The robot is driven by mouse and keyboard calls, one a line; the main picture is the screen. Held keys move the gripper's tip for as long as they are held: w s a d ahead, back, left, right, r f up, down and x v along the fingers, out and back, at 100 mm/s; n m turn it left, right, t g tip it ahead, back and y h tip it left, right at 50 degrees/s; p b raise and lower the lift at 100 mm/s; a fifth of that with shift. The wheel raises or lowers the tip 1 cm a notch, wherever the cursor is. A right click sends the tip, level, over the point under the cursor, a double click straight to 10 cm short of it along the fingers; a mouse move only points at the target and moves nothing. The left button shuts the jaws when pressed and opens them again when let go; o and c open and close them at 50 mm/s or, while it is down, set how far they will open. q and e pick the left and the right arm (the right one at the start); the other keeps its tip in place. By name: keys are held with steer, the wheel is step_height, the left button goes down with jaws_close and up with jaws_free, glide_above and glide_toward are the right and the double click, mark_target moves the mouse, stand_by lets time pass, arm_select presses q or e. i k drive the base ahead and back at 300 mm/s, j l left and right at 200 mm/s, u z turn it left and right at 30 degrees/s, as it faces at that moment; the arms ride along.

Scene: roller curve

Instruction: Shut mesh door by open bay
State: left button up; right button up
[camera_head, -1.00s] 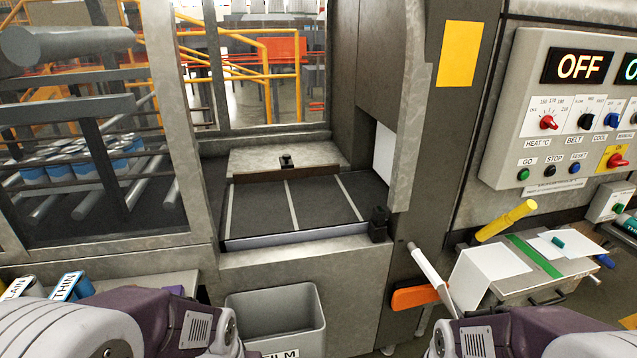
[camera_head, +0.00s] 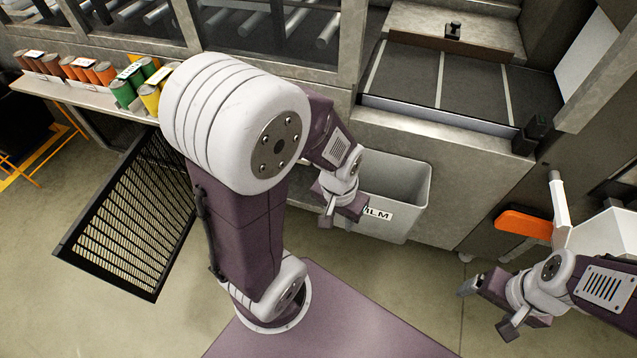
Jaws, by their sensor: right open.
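The mesh door (camera_head: 135,215) is a black-framed slatted panel at the lower left. It stands swung out from the machine front over the floor, with its right edge near my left arm. The bay beside it lies under the machine front and is mostly hidden by my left arm. My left gripper (camera_head: 340,212) is in front of the grey film bin, well to the right of the door and apart from it; its jaw opening is unclear. My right gripper (camera_head: 488,305) is at the lower right, open and empty, far from the door.
A shelf (camera_head: 85,95) with several coloured cans runs above the door. The grey film bin (camera_head: 405,205) stands right of my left arm. An orange handle (camera_head: 523,223) is above my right gripper. The floor (camera_head: 60,300) left of and below the door is clear.

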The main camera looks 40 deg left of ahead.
mark_target(62, 251)
steer(key=k+j, duration=0.2)
steer(key=j, duration=0.15)
steer(key=k+j, duration=0.2)
steer(key=j, duration=0.2)
steer(key=k+j, duration=0.15)
steer(key=j, duration=0.2)
steer(key=k+j, duration=0.2)
steer(key=j, duration=0.15)
steer(key=k+j, duration=0.2)
steer(key=j, duration=0.2)
steer(key=k+j, duration=0.2)
steer(key=j, duration=0.15)
steer(key=k+j, duration=0.2)
steer(key=j, duration=0.2)
steer(key=k+j, duration=0.1)
steer(key=j, duration=0.45)
steer(key=k+j, duration=0.1)
steer(key=j, duration=0.45)
steer(key=k+j, duration=0.1)
steer(key=j, duration=0.45)
steer(key=k+j, duration=0.1)
steer(key=j, duration=0.4)
